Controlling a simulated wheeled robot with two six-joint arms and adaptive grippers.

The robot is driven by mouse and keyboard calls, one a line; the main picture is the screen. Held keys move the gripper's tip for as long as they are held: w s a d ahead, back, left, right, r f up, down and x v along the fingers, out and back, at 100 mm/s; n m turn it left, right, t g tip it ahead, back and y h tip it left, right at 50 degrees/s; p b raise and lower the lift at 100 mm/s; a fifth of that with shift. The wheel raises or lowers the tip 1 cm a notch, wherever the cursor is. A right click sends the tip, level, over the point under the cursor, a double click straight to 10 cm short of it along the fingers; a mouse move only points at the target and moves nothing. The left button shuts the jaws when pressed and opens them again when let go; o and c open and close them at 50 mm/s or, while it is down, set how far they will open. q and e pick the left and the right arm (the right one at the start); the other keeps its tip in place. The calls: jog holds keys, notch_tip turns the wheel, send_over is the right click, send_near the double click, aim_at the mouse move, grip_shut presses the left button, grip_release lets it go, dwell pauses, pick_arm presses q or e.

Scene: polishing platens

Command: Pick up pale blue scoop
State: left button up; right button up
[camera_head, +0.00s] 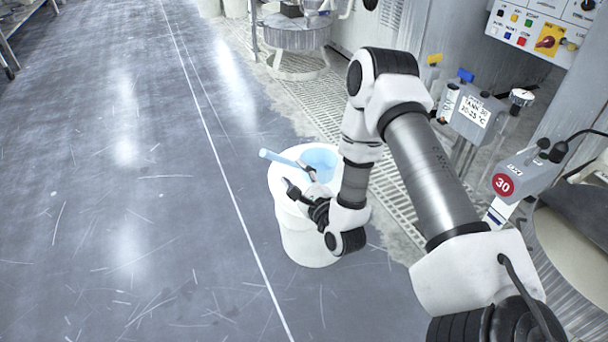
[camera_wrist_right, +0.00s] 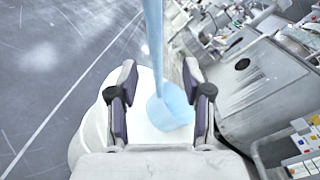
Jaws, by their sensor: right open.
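The pale blue scoop (camera_head: 320,157) is at the top of a white drum (camera_head: 308,243), its handle sticking out to the left past the rim. My right gripper (camera_head: 299,178) is open just above the drum top, close to the scoop, and its arm hides part of the drum. In the right wrist view the scoop (camera_wrist_right: 170,110) shows between the two spread fingers of the gripper (camera_wrist_right: 160,95), with its handle running up the picture. I cannot tell whether the handle lies between the fingers in depth. My left gripper is out of view.
Grey control boxes, one with a red 30 label (camera_head: 503,185), stand to the right. A control panel (camera_head: 545,28) is at the upper right. A round machine (camera_head: 296,35) stands at the back. The floor left of the drum is clear.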

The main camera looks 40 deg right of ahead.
aim_at(283, 162)
jog(key=w+b, duration=0.1)
jog(key=w, duration=0.1)
jog(key=w+b, duration=0.1)
jog(key=w, duration=0.2)
jog(key=w+d+f+b, duration=0.1)
jog(key=w, duration=0.1)
jog(key=shift+w, duration=0.25)
jog(key=shift+w+r, duration=0.15)
grip_shut()
